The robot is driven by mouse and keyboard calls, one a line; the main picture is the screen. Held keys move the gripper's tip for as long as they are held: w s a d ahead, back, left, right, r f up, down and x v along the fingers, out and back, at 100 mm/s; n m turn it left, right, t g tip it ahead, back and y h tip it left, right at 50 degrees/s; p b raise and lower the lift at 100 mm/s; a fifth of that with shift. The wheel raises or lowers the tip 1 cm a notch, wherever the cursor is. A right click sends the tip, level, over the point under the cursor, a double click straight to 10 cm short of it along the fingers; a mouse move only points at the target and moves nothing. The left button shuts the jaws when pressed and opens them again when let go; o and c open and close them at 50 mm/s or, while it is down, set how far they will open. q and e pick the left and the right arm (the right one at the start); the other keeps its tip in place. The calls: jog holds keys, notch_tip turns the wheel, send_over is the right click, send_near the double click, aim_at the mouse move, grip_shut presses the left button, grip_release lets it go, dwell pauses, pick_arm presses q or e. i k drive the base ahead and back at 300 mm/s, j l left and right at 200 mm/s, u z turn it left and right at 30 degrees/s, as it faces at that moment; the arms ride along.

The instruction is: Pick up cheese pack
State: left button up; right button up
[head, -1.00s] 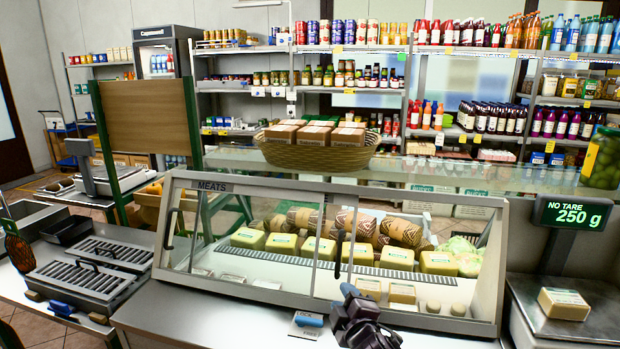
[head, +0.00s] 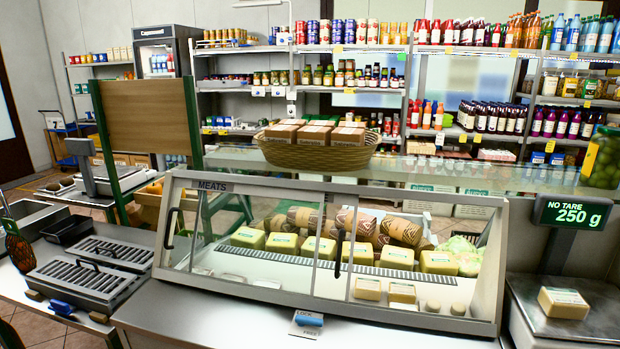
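A pale yellow cheese pack (head: 564,303) with a white and green label lies on the scale (head: 603,322) at the right. The scale display (head: 572,213) reads "NO TARE 250 g". More yellow labelled blocks (head: 319,249) stand in a row inside the glass case marked "MEATS" (head: 240,187), and two smaller packs (head: 402,293) lie at its front. The case's glass front has dark handles and looks closed. Neither of my grippers is in view.
A lever plate marked "LOCK" (head: 307,323) with a blue knob sits below the case. A ribbed dark appliance (head: 92,277) stands at the left. A basket of boxes (head: 317,153) and a jar (head: 603,158) stand on the upper glass shelf. The counter front is clear.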

aim_at(557, 302)
jog(key=z, duration=1.45)
